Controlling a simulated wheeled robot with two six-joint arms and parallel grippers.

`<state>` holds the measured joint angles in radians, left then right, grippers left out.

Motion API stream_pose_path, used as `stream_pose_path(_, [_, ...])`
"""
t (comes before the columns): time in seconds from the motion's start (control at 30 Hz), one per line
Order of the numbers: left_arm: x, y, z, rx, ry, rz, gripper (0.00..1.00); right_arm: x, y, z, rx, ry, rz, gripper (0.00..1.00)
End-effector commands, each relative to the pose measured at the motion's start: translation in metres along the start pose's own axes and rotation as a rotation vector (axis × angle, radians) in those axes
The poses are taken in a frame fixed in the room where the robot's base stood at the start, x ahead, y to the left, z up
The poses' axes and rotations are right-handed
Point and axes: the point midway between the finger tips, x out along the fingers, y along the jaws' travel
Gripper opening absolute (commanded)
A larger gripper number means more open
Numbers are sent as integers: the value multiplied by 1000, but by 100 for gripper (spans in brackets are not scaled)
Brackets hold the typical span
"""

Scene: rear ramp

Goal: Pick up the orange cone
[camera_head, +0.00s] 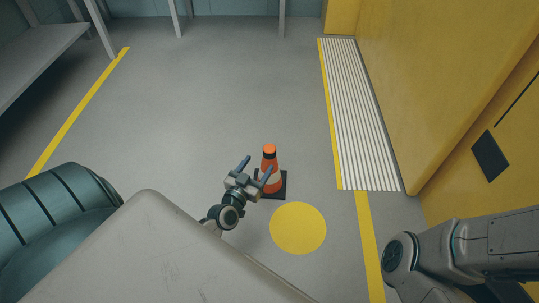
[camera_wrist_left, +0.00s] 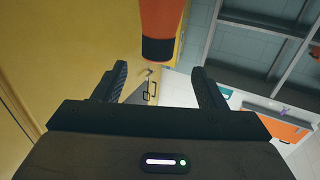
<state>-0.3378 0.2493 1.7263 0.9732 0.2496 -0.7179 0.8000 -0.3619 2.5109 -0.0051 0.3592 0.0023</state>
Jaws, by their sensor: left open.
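The orange cone (camera_head: 269,168) stands upright on a dark square base on the grey floor, with a pale band around it. My left gripper (camera_head: 254,168) is open, just left of the cone in the head view; one finger overlaps the cone's edge there. In the left wrist view, an orange piece with a dark end, seemingly the cone (camera_wrist_left: 163,18), shows at the top, beyond the open left fingers (camera_wrist_left: 160,72). Nothing is between the fingers. Contact cannot be told. My right arm shows at the right edge, but its gripper is out of view.
A yellow floor disc (camera_head: 298,228) lies just in front of the cone. A ribbed white strip (camera_head: 358,115) and a yellow wall (camera_head: 440,80) stand to the right. A grey bench (camera_head: 40,50) is at upper left. The floor behind the cone is clear.

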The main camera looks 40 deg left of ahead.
Motion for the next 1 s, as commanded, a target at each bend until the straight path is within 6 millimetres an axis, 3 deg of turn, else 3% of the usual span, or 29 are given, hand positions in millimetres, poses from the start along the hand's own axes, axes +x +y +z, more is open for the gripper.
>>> stream_pose_path(0.2, [36,0,0,0,3,0,65,-6,2,-2,-1,-8,0,36])
stream_pose_path(0.47, [58,1,1,0,3,0,65,-11,3,-3,-2,-18,-1,36])
stream_pose_path(0.7, [93,4,4,-2,1,0,65,-20,6,-6,-3,-35,-1,36])
stream_pose_path(1.0, [101,4,3,0,0,1,65,-21,6,-5,-4,-39,0,36])
